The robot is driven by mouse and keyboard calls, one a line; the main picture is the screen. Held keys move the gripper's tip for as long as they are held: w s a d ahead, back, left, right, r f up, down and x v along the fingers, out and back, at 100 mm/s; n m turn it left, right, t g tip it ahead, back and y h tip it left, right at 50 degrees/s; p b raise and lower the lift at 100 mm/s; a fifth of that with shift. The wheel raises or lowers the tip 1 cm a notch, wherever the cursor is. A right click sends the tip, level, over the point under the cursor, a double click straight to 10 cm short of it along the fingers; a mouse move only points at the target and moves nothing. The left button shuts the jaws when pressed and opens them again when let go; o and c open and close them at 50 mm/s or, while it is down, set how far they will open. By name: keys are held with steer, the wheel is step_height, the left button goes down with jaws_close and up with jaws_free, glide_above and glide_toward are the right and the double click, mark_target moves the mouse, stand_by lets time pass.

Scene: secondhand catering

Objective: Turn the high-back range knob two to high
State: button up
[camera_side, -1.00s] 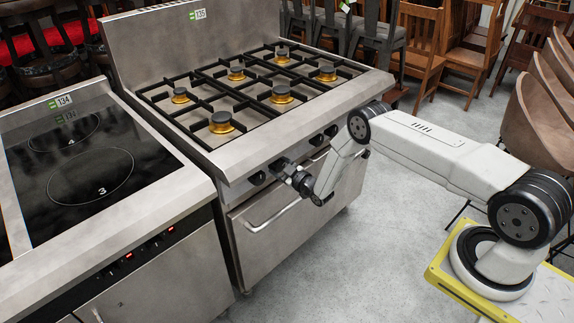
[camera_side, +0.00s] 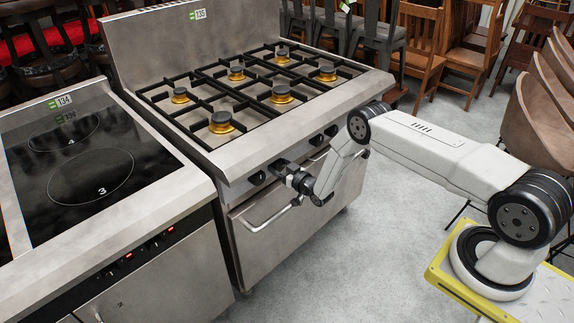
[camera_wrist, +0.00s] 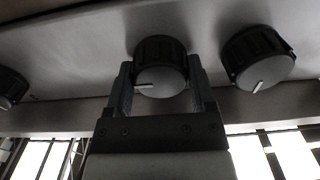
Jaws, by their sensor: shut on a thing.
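The high-back range (camera_side: 190,150) is a steel cooker with a tall back panel and several black knobs on its front. My gripper (camera_side: 281,165) is at the front panel, around the second visible knob from the left. In the wrist view the knob (camera_wrist: 162,80) sits between the two fingers of my gripper (camera_wrist: 160,92), which are shut on its sides. Its face is grey, with a white pointer line lying nearly level and towards the left. In the side view my gripper hides most of this knob.
A neighbouring knob (camera_wrist: 257,70) is close on the right in the wrist view, its line slanting down-left. Another knob (camera_wrist: 10,88) is at the left edge. The oven door handle (camera_side: 262,222) runs below my gripper. A glass-topped cooker (camera_side: 190,185) stands at left.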

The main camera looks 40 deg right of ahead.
steer(key=o, duration=1.2)
steer(key=shift+s, duration=0.15)
steer(key=s, duration=0.7)
steer(key=shift+s, duration=0.25)
steer(key=shift+w+r, duration=0.1)
steer(key=shift+r, duration=0.05)
